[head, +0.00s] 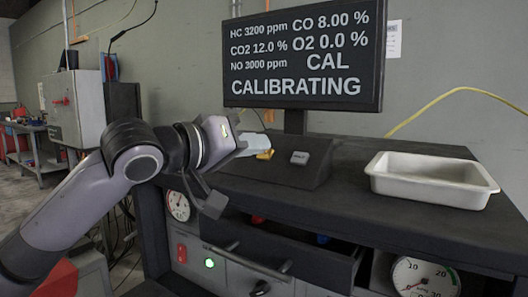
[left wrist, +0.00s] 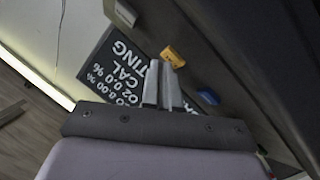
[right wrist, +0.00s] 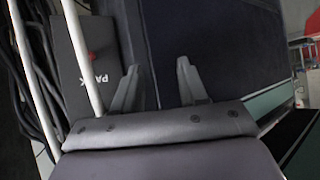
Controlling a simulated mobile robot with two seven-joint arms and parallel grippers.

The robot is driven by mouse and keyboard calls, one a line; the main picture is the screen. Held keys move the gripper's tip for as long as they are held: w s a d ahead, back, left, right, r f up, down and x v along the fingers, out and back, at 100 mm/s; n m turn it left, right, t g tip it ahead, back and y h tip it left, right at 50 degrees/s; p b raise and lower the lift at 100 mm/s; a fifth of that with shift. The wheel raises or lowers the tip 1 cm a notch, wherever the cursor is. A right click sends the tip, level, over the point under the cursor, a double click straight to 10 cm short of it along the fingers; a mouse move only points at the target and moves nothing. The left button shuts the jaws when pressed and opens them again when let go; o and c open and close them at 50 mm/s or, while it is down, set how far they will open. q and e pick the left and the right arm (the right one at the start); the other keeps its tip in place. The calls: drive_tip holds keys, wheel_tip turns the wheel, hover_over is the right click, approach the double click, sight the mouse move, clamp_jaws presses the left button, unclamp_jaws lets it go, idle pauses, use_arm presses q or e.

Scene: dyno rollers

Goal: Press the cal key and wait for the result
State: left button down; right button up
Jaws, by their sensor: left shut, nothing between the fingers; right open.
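The dark monitor (head: 303,58) in the head view reads CAL and CALIBRATING, with gas values beside and above. A sloped dark console (head: 280,175) below it carries a yellow key (head: 265,154) and a grey key (head: 300,157). The left wrist view shows the yellow key (left wrist: 173,56), a blue key (left wrist: 208,96) and the grey key (left wrist: 123,12); no key label is readable. My left gripper (head: 266,144) is shut and empty, its tips close to the yellow key; contact cannot be told. My right gripper (right wrist: 158,78) is open and empty in the right wrist view.
A white tray (head: 425,192) stands on the bench top (head: 350,165) right of the console. Below is an open drawer (head: 300,262) with red and blue items inside. The right wrist view shows a dark box marked PARK (right wrist: 80,70) with a red button, and cables.

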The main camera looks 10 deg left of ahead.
use_arm(q)
drive_tip(key=shift+f, duration=0.1)
idle(0.3)
drive_tip(key=shift+s+a+r+p, duration=0.1)
drive_tip(key=shift+s+r+p, duration=0.15)
drive_tip(key=shift+r+p, duration=0.25)
drive_tip(key=shift+s+r, duration=0.1)
drive_tip(key=shift+s, duration=0.05)
drive_tip(key=s+r+p, duration=0.1)
drive_tip(key=r, duration=0.1)
drive_tip(key=s+a+r+p, duration=0.1)
drive_tip(key=s+r+p, duration=0.1)
drive_tip(key=shift+a, duration=0.15)
drive_tip(key=shift+f, duration=0.1)
idle(0.7)
